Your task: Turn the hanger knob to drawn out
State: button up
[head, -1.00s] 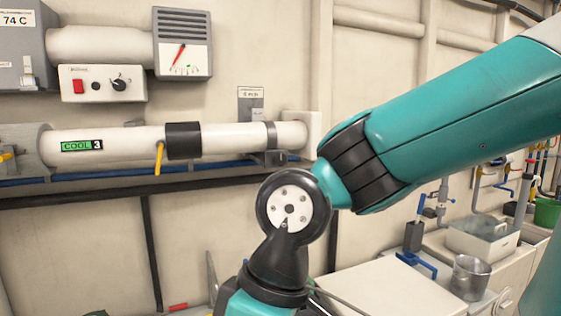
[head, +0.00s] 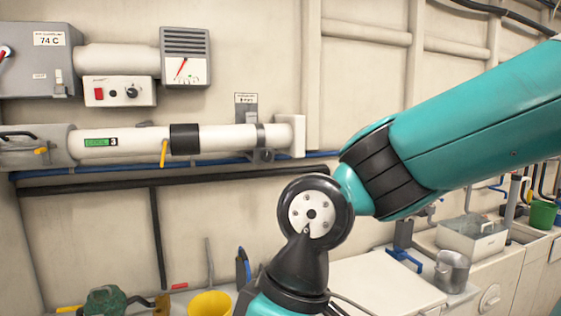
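A white pipe (head: 218,140) marked 3 runs along the wall on the left. A grey hanger band (head: 261,136) circles it near its right end, and a small dark round knob (head: 264,155) sits just below that band. This may be the hanger knob; its setting is too small to read. Another black knob (head: 132,92) is on a white panel (head: 120,91) with a red switch above the pipe. My teal arm crosses the right side and bends down at the bottom centre. My gripper is out of the frame, below its lower edge.
A gauge box (head: 186,57) and a grey box (head: 38,55) marked 74 C are on the wall above. A yellow bucket (head: 211,303) and a green can (head: 105,301) stand below. A counter with a sink and metal pot (head: 453,272) is at right.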

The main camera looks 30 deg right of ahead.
aim_at(265, 155)
jog(key=z, duration=0.9)
jog(key=i, duration=0.55)
jog(key=u, duration=0.95)
